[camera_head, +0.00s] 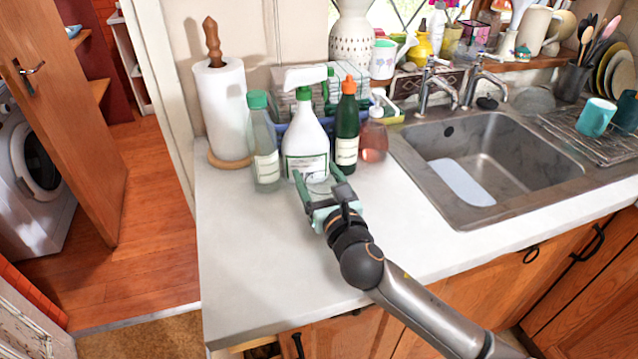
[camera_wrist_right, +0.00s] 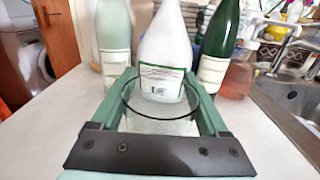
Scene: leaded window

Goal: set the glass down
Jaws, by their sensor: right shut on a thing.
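My right gripper (camera_head: 322,190) reaches in from the lower right and is shut on a clear glass (camera_head: 319,182), just in front of the white spray bottle. In the right wrist view the glass (camera_wrist_right: 160,122) stands roughly upright between the two green fingers of the gripper (camera_wrist_right: 163,100), its dark round rim showing. The bottom of the glass is hidden by the gripper, so I cannot tell whether it touches the white counter (camera_head: 260,250). My left gripper is not in view.
Behind the glass stand a white spray bottle (camera_head: 306,140), a pale green-capped bottle (camera_head: 263,145), a dark green bottle (camera_head: 347,125) and a pink soap bottle (camera_head: 374,138). A paper towel roll (camera_head: 222,110) is left. The sink (camera_head: 490,150) is right. The counter's front left is clear.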

